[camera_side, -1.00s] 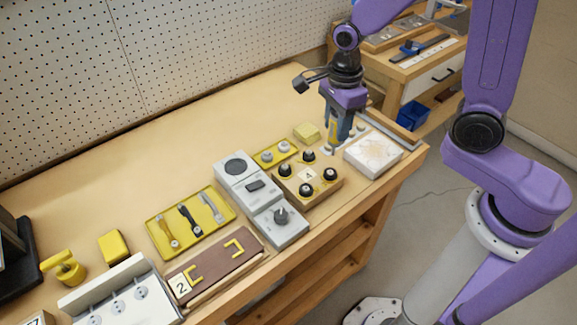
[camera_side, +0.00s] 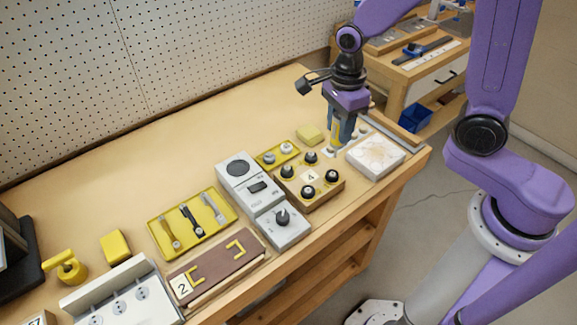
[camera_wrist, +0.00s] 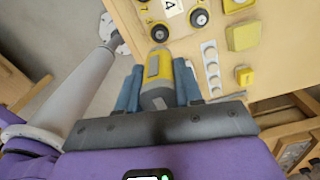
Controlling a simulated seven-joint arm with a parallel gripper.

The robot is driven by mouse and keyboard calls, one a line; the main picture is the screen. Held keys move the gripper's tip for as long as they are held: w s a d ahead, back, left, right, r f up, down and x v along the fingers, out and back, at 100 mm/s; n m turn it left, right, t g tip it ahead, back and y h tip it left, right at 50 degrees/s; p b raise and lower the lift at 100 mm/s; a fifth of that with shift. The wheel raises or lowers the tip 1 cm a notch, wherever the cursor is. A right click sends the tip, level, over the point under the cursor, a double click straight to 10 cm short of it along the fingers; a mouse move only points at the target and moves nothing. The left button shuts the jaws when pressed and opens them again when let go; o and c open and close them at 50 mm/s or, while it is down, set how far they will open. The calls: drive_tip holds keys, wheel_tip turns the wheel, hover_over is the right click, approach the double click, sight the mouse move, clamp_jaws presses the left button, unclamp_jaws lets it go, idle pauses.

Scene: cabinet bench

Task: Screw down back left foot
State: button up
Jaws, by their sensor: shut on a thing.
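My gripper (camera_wrist: 157,78) is shut on a yellow and grey tool (camera_wrist: 154,69) with a dark round tip. In the side view my gripper (camera_side: 341,132) points down near the bench's right end, behind the block, and the tool (camera_side: 335,139) partly shows between its fingers. The wooden block (camera_side: 322,198) marked 4 carries several black round feet on its top. I cannot tell which is the back left foot. In the wrist view the block (camera_wrist: 184,25) lies beyond the tool tip. The tip appears apart from its feet.
A white strip with round discs (camera_wrist: 211,70) lies beside the tool. A yellow block (camera_side: 310,134), a yellow tray with grey knobs (camera_side: 277,155) and a marbled slab (camera_side: 375,156) surround the wooden block. Grey control boxes (camera_side: 251,185) stand left of it. The bench's back is clear.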

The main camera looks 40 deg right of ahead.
drive_tip(key=w+a, duration=0.8)
drive_tip(key=shift+f, duration=2.3)
drive_tip(key=shift+f, duration=0.65)
idle(1.4)
drive_tip(key=shift+r, duration=0.1)
drive_tip(key=shift+r, duration=2.9)
